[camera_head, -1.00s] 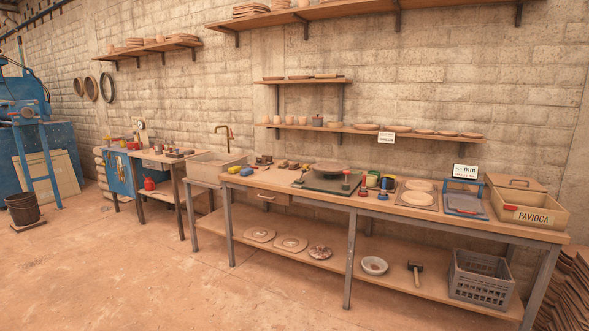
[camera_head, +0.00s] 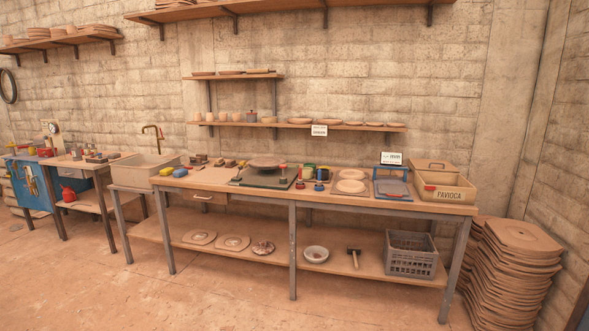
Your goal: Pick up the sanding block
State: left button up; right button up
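Neither of my grippers is in view. I cannot tell for certain which object is the sanding block. Several small brown blocks (camera_head: 218,162) lie at the back left of the long workbench (camera_head: 330,202). Two yellow pieces (camera_head: 167,171) lie near its front left corner. More small dark blocks (camera_head: 97,159) lie on the lower table at the left. All are small and far off, so their details do not show.
A sink (camera_head: 145,168) stands left of the workbench. A grey crate (camera_head: 411,255), a bowl (camera_head: 316,254) and a mallet (camera_head: 353,256) are on its lower shelf. The floor (camera_head: 100,285) in front is clear.

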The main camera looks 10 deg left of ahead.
aim_at(231, 164)
jog(key=u, duration=0.5)
jog(key=i, duration=0.8)
jog(key=u, duration=1.2)
jog(key=i, duration=2.85)
jog(key=z, duration=1)
jog(key=i, duration=0.9)
jog(key=z, duration=0.8)
